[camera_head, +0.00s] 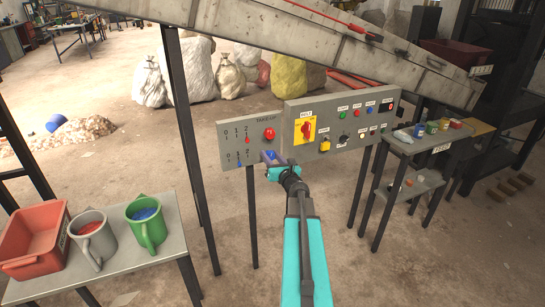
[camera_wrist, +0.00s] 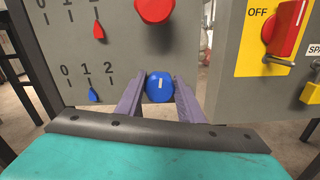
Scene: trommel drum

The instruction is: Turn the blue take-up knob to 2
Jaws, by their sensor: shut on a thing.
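The blue take-up knob (camera_wrist: 160,87) shows in the wrist view with a short white, roughly upright mark on its face. My gripper (camera_wrist: 161,95) is shut on it, one grey-purple finger on each side. In the head view my gripper (camera_head: 272,160) is at the lower right of the grey take-up panel (camera_head: 228,145) and largely covers the knob. The lower scale reads 0, 1, 2; its blue pointer (camera_wrist: 93,95) stands at about 1, slightly to its right. The upper scale's red pointer (camera_wrist: 98,31) stands near 2.
A red knob (camera_wrist: 155,10) sits just above the blue one. A second control panel (camera_head: 340,120) with a red switch on a yellow plate is close on the right. A table with a red bin (camera_head: 35,240) and mugs stands at left, a small shelf (camera_head: 415,145) at right.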

